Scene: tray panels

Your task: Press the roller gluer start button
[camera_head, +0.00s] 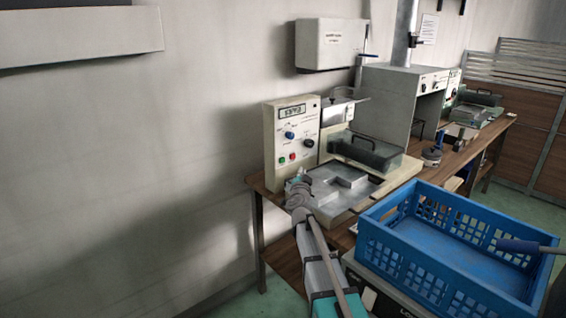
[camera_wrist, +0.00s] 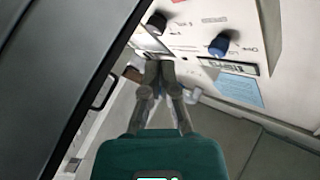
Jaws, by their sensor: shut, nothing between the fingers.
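A cream control panel (camera_head: 291,140) stands upright at the left end of the bench, with a display (camera_head: 291,112), a blue knob (camera_head: 289,135) and small red and green buttons (camera_head: 287,159) low on its face. My gripper (camera_head: 297,184) is in front of and just below the panel, partly blurred into the machine bed behind it. In the wrist view my gripper (camera_wrist: 160,68) is shut and empty. The panel shows upside down there, with its blue knob (camera_wrist: 219,45), a dark knob (camera_wrist: 157,22) and display (camera_wrist: 228,66). I cannot make out the start button in the wrist view.
A metal machine bed (camera_head: 338,186) and a glass-lidded tank (camera_head: 365,150) lie right of the panel. A blue crate (camera_head: 400,222) stands in the right foreground. The bench (camera_head: 455,152) continues right with a grey hood (camera_head: 392,100). Bare wall is at left.

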